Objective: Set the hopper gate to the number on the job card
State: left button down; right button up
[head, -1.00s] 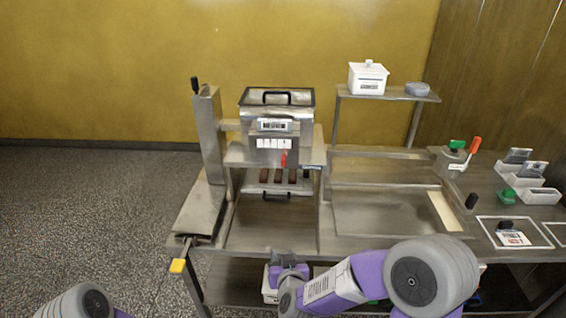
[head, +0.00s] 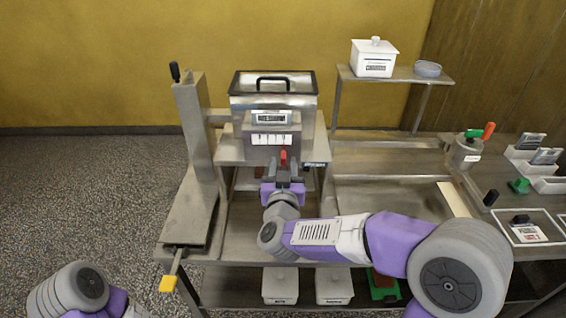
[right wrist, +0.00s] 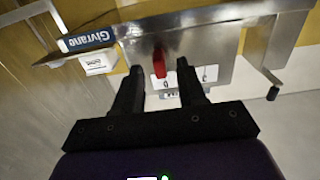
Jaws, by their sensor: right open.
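The metal hopper (head: 272,100) stands on the machine, with a small display (head: 271,118) and a row of white number plates (head: 272,139) on its front. The red gate lever (head: 283,157) points at this row; which number it marks is unreadable. My right gripper (head: 284,174) is open just in front of and below the lever. In the right wrist view the red lever (right wrist: 158,66) appears between the two open fingertips (right wrist: 158,75); contact cannot be told. A printed card (head: 527,233) lies in a frame at the right, its text unreadable. My left gripper is out of view.
A yellow-ended handle (head: 168,284) sticks out at the bench's front left. A shelf (head: 400,74) holds a white lidded box (head: 373,60) and a grey dish (head: 428,69). A pot (head: 462,153) with green and orange handles stands right. The middle worktop (head: 385,200) is clear.

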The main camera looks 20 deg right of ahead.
jog(key=shift+x, duration=0.95)
grip_shut()
